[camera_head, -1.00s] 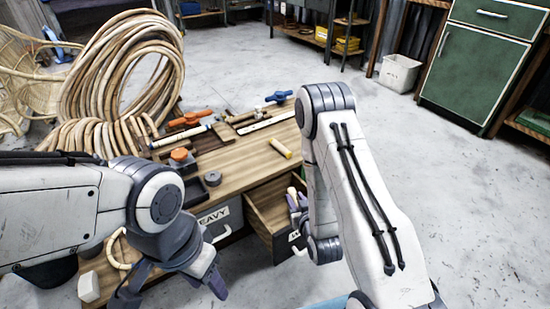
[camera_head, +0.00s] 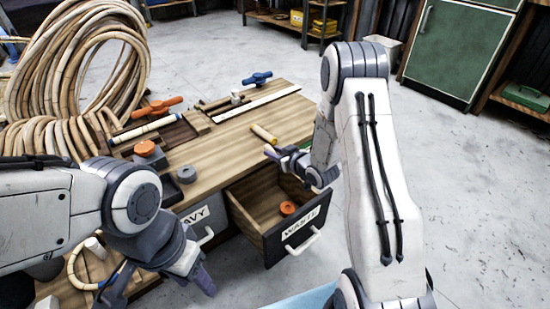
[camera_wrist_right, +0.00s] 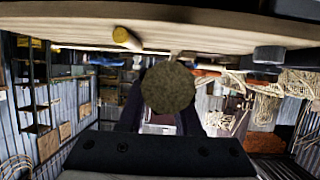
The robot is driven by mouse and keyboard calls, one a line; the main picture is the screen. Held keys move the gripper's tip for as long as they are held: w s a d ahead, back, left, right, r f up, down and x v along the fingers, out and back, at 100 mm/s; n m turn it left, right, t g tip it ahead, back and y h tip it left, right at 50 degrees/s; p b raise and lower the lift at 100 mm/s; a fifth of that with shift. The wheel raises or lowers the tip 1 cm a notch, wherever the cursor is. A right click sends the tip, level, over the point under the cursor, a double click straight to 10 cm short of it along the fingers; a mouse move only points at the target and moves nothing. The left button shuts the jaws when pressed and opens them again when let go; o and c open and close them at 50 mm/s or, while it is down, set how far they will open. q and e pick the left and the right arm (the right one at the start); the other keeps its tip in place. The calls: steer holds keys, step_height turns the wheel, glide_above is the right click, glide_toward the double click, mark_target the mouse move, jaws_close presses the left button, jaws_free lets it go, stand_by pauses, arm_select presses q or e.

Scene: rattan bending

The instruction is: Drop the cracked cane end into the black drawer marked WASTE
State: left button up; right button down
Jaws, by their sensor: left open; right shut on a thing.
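The black drawer marked WASTE (camera_head: 303,226) stands open at the bench's near side. My right gripper (camera_head: 283,155) is above the drawer's far side, close to the bench top edge. It is shut on a short piece, seen end-on as a rough, brownish round face (camera_wrist_right: 168,88) in the right wrist view, apparently the cracked cane end. In the head view my gripper mostly hides this piece, and a crack cannot be made out. My left gripper (camera_head: 155,287) is open and empty, low at the bench's front left.
An orange round thing (camera_head: 288,208) lies inside the drawer. A yellow cylinder (camera_head: 263,133) lies on the bench top (camera_head: 215,150) near my right gripper. A grey drawer (camera_head: 200,222), label partly hidden, is to the left. Cane coils (camera_head: 75,75) stand behind. Floor at right is clear.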

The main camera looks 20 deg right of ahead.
step_height(320, 180, down, 6)
steer(key=b, duration=0.4)
steer(key=shift+s+r+b, duration=0.1)
steer(key=shift+r+b, duration=0.05)
steer(key=shift+b, duration=0.15)
steer(key=c, duration=0.5)
jaws_free()
steer(key=shift+d+r, duration=0.1)
steer(key=p+v, duration=0.4)
steer(key=v, duration=0.6)
steer(key=shift+s, duration=0.25)
